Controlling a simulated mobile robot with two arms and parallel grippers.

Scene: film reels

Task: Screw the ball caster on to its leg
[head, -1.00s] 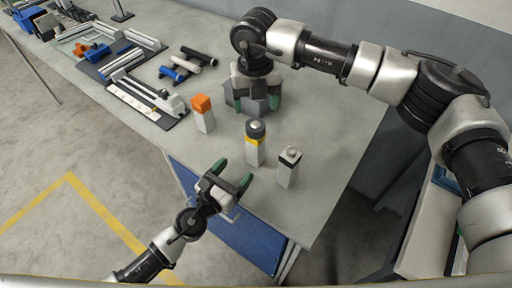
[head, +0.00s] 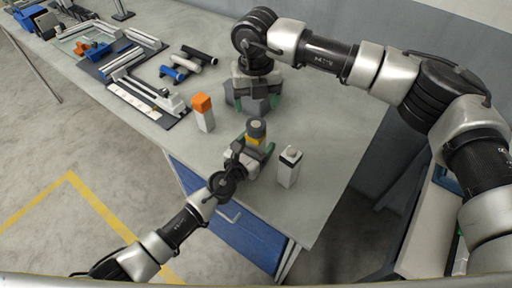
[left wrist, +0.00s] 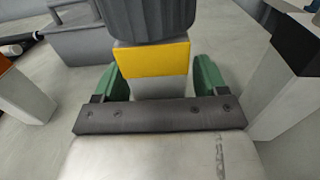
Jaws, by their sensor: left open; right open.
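The ball caster (head: 256,129), a dark ribbed cap with a pale ball on top, sits on an upright white leg with a yellow band (left wrist: 152,57). In the left wrist view the caster (left wrist: 150,18) is cut off by the top edge. My left gripper (head: 252,153) is open, with its green fingers (left wrist: 155,80) on both sides of the leg just below the yellow band. A gap shows beside the leg in the left wrist view. My right gripper (head: 255,103) is open, pointing down at the table behind the caster, by a grey block.
A white post with an orange top (head: 202,112) stands to the left, and a white post with a black band (head: 290,167) to the right. Black and blue cylinders (head: 188,66) and a dark tray (head: 140,100) lie farther left. The table's front edge is close.

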